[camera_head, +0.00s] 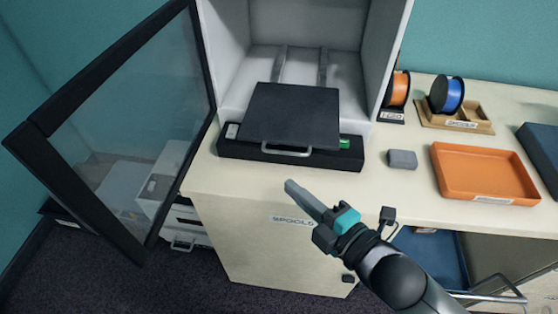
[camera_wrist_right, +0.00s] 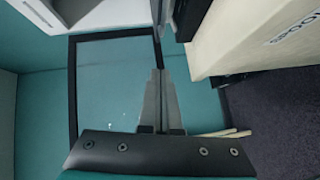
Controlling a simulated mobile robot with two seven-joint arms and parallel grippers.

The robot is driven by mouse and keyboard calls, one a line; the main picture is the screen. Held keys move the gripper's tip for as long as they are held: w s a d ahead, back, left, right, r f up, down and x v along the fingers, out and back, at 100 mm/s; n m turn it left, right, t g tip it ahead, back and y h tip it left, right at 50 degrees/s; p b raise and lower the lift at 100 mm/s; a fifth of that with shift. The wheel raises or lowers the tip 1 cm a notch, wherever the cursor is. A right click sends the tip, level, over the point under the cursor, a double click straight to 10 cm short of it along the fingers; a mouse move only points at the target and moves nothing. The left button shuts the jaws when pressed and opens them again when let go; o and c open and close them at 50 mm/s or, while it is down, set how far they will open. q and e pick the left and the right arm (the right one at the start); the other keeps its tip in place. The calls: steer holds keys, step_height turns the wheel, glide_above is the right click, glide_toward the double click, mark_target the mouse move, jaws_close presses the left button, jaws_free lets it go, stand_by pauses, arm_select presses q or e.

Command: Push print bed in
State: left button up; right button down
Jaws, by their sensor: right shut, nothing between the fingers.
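The print bed (camera_head: 293,115) is a dark flat plate with a light handle (camera_head: 286,151) at its front edge. In the head view it sticks out of the front of the white printer (camera_head: 232,60) on two rails, over the black base. The printer's glass door (camera_head: 135,110) stands open to the left. My right gripper (camera_head: 289,186) is shut and empty, in front of and below the handle, apart from it. In the right wrist view its closed fingers (camera_wrist_right: 158,75) point toward the door frame (camera_wrist_right: 112,36). My left gripper is not in view.
An orange tray (camera_head: 484,173), a grey block (camera_head: 402,159) and orange and blue spools (camera_head: 447,95) lie on the table right of the printer. A white drawer unit (camera_head: 182,225) stands below the door. The table front strip before the printer is clear.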

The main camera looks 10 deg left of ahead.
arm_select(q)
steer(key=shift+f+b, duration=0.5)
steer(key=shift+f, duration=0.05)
arm_select(e)
steer(key=w+a+f, duration=0.1)
steer(key=w+a, duration=0.3)
steer(key=w, duration=0.4)
steer(key=shift+a+f, duration=0.25)
steer(key=shift+f, duration=0.15)
steer(key=shift+w, duration=0.1)
